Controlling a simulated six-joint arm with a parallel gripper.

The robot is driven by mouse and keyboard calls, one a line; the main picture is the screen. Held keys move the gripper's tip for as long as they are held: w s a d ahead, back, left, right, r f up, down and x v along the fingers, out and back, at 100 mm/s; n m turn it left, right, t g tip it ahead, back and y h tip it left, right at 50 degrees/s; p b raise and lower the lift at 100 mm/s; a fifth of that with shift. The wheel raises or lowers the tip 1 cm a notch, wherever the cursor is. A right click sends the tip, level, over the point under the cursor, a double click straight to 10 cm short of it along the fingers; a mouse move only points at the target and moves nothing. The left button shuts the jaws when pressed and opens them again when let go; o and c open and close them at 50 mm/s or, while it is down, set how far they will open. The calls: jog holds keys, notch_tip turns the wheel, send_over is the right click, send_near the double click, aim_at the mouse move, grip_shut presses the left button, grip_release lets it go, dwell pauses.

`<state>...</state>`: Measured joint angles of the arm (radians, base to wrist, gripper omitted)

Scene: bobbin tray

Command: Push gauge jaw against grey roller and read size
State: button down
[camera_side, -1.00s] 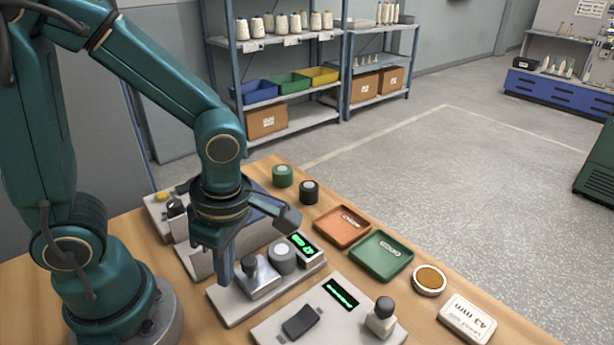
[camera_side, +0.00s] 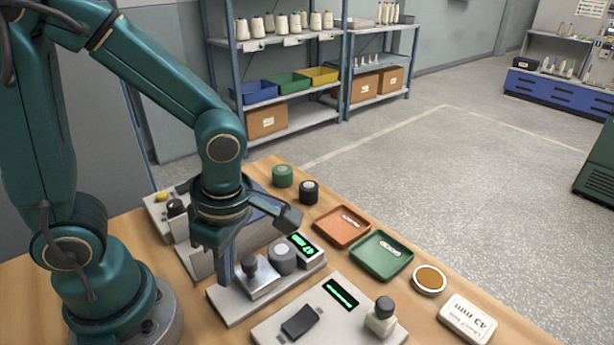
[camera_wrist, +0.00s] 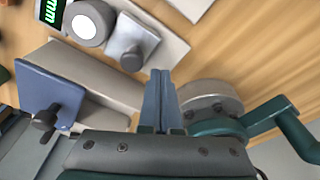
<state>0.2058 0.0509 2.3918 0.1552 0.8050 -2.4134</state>
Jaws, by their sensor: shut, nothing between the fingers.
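The grey roller (camera_side: 282,258) stands on the gauge's pale base (camera_side: 232,309). The gauge jaw (camera_side: 262,286), a metal block with a dark knob, sits right beside it. In the wrist view the roller (camera_wrist: 88,24) has a white top and the jaw (camera_wrist: 130,42) seems to meet its side. My gripper (camera_side: 226,279) is shut and empty, low beside the jaw's left side; contact is unclear. Its fingers (camera_wrist: 160,74) also show in the wrist view. The gauge display (camera_side: 303,245) is lit green, its digits too small to read; "mm" shows in the wrist view (camera_wrist: 50,10).
A second device with a display (camera_side: 341,294) and a knobbed post (camera_side: 382,318) stands in front. Orange (camera_side: 321,229) and green (camera_side: 362,267) trays lie to the right. Green (camera_side: 282,176) and black (camera_side: 309,192) rollers stand behind.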

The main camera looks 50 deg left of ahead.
jog(key=shift+w, duration=0.7)
notch_tip(320, 180, up, 6)
jog(key=s, duration=0.1)
jog(key=shift+s, duration=0.25)
dwell(0.7)
